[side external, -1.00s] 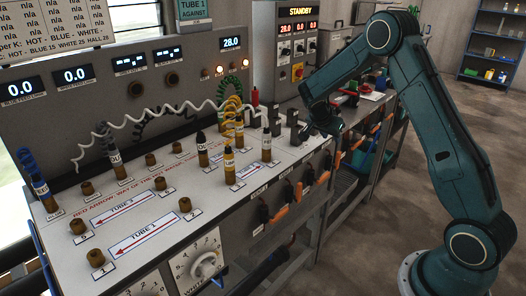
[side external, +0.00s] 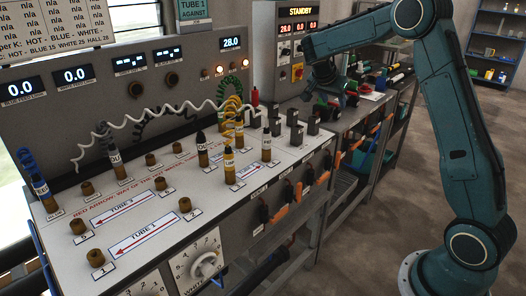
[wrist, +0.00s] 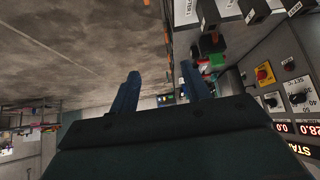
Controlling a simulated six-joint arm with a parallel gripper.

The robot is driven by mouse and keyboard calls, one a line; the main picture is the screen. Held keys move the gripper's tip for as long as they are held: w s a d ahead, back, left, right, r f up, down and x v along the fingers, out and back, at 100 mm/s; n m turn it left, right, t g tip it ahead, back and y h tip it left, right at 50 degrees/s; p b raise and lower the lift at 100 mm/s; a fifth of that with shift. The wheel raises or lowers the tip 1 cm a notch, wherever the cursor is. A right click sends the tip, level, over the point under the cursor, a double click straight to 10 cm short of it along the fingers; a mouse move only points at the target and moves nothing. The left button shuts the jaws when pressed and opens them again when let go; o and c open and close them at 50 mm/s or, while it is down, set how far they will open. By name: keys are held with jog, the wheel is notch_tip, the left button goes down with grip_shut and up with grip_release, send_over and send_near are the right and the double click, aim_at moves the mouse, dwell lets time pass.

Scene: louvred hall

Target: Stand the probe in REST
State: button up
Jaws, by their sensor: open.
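Coiled leads run from some plugs at the back. My gripper (side external: 338,92) is above the bench beyond the panel's right end, near red and green items. In the wrist view my gripper (wrist: 163,84) has its two blue fingers wide apart with nothing between them.
Several dark upright blocks (side external: 292,117) stand at the panel's right end. A STANDBY console (side external: 298,38) with knobs rises behind my gripper; its red button on yellow (wrist: 265,74) shows in the wrist view. Orange-handled items hang along the front edge. The floor at right is clear.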

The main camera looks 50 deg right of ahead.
jog(key=w+a+n+t+y, duration=0.1)
jog(key=w+a+n+t, duration=0.1)
jog(key=w+n+t, duration=0.75)
jog(key=w+a+n+t+y, duration=0.2)
jog(key=w+n+t, duration=0.2)
jog(key=w, duration=1.1)
send_near(257, 98)
jog(key=w, duration=0.1)
jog(key=shift+w, duration=0.15)
jog(key=shift+x, duration=4.9)
jog(key=shift+d+f, duration=0.15)
